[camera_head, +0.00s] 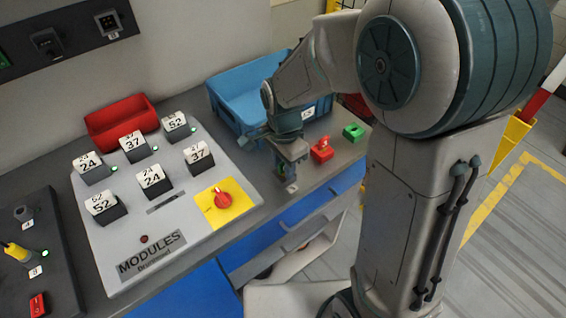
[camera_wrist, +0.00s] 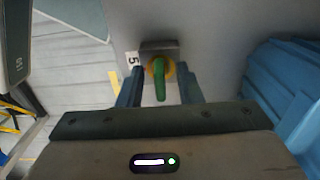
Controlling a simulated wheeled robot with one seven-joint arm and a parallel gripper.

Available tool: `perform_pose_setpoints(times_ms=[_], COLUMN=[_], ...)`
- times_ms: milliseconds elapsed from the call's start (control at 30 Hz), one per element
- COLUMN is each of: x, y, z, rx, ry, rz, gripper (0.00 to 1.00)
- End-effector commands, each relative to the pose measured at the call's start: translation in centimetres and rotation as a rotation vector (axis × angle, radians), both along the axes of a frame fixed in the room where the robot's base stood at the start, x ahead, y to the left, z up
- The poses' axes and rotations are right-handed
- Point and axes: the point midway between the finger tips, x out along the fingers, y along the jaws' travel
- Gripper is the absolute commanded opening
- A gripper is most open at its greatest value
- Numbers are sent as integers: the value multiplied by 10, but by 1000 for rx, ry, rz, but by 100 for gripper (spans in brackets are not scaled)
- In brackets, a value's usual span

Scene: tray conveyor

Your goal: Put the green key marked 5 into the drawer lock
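In the wrist view a green key (camera_wrist: 159,80) stands in a yellow ring (camera_wrist: 171,72) beside a dark metal block (camera_wrist: 158,46). A white label marked 5 (camera_wrist: 132,59) is to its left. My gripper (camera_wrist: 160,86) is open, with one finger on each side of the key and a gap on both sides. In the head view my gripper (camera_head: 290,168) points down near the front edge of the worktop and hides the key. A blue drawer front (camera_head: 262,240) is below the worktop. I cannot tell whether the ring belongs to a lock or a holder.
The module panel (camera_head: 185,225) with a red knob (camera_head: 223,199) is to the left. A red bin (camera_head: 120,122) is at the back.

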Motion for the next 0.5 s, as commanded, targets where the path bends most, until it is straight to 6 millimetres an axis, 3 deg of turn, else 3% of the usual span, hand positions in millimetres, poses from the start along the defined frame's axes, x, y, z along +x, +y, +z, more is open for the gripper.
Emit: perform_pose_setpoints(times_ms=[333,500], x=[0,1], y=[0,0], z=[2,22], rx=[1,1], ry=[-1,-5], rz=[0,0], gripper=[42,42])
